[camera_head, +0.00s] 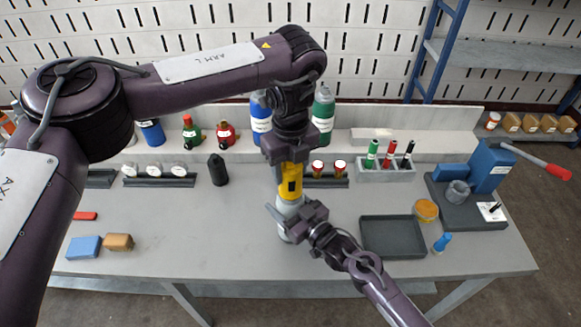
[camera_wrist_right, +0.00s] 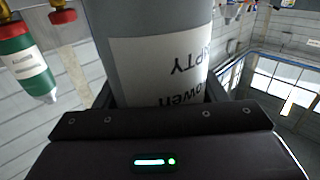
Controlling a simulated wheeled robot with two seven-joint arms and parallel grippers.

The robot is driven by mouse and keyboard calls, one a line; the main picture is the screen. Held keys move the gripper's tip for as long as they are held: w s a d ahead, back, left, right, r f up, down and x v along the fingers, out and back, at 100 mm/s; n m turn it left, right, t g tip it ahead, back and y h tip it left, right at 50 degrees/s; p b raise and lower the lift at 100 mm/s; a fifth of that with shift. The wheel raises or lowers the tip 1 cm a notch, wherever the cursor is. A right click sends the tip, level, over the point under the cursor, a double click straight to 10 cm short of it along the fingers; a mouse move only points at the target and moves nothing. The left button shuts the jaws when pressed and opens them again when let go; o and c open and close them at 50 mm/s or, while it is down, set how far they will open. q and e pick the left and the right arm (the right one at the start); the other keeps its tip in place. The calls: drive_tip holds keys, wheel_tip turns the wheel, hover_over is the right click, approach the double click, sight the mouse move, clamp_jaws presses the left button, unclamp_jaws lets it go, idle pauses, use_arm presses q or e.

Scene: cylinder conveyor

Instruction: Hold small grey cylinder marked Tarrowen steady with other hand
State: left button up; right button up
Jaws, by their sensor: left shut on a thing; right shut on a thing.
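The small grey cylinder (camera_head: 288,206) stands upright near the middle of the bench. In the right wrist view the grey cylinder (camera_wrist_right: 150,20) fills the top centre, and its white label (camera_wrist_right: 150,70) shows upside-down "EMPTY" and "owen". My right gripper (camera_head: 292,219) comes from the front right and is shut around the cylinder's body. My left gripper (camera_head: 289,164) points down from above and is shut on a yellow part (camera_head: 290,183) over the cylinder's top. Whether the yellow part is attached to the cylinder cannot be told. Parts of the cylinder are hidden by my right gripper.
A dark tray (camera_head: 393,236) and an orange-yellow round tin (camera_head: 426,210) lie to the right, by a blue bench device (camera_head: 490,168). A dark small bottle (camera_head: 217,170) stands left of the cylinder. The front middle is clear.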

use_arm(q)
drive_tip(key=n, duration=0.5)
drive_tip(key=shift+n, duration=0.3)
drive_tip(key=o, duration=1.1)
drive_tip(key=shift+r, duration=0.1)
drive_tip(key=shift+r, duration=1.1)
drive_tip(key=m, duration=0.4)
drive_tip(key=shift+m, duration=1)
